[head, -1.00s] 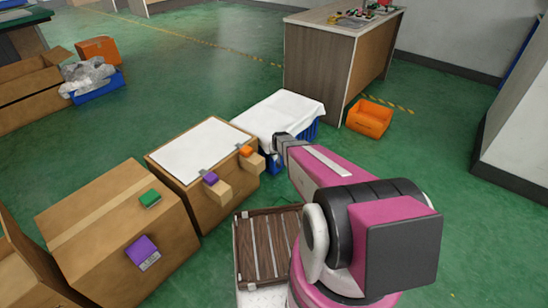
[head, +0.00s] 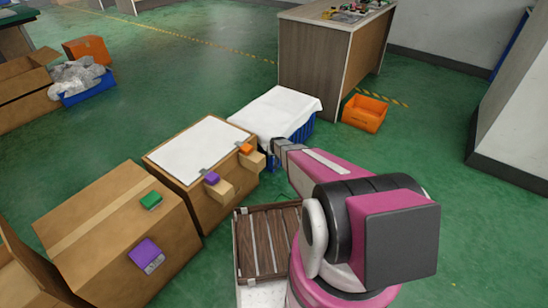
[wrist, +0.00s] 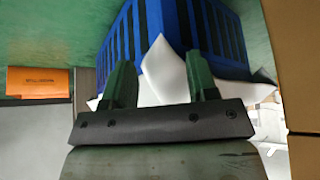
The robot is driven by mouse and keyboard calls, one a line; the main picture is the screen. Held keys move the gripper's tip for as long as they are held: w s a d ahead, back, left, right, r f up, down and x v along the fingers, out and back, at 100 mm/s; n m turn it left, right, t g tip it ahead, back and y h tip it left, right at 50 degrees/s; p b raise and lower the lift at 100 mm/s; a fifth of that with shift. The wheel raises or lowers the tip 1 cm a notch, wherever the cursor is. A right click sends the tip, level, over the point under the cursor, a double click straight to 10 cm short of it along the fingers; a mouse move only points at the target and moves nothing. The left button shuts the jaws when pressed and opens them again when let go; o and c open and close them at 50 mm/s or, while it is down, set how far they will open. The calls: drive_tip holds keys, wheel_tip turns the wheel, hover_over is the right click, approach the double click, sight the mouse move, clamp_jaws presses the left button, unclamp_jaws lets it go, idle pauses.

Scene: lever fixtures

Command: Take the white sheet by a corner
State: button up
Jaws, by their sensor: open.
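A white sheet (head: 276,112) lies draped over a blue slatted crate (head: 303,133) on the floor, with its edges hanging over the sides. In the wrist view, a pointed white corner of the sheet (wrist: 160,76) hangs against the blue crate (wrist: 205,30), between my two green fingers. My gripper (head: 279,149) is at the near side of the crate, and in the wrist view its fingers (wrist: 159,72) stand apart with a gap. I cannot tell whether they touch the cloth. My arm hides part of the crate's near side.
A cardboard box (head: 218,210) with a white panel (head: 197,150) on top and small lever blocks stands left of the crate. A wooden slatted box (head: 265,245) is below my arm. An orange bin (head: 365,113) and a cabinet (head: 315,60) are beyond. Green floor is free to the right.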

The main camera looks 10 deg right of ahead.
drive_tip(key=x, duration=0.3)
drive_tip(key=shift+w+f, duration=0.15)
drive_tip(key=shift+f, duration=0.1)
drive_tip(key=shift+c, duration=0.3)
clamp_jaws()
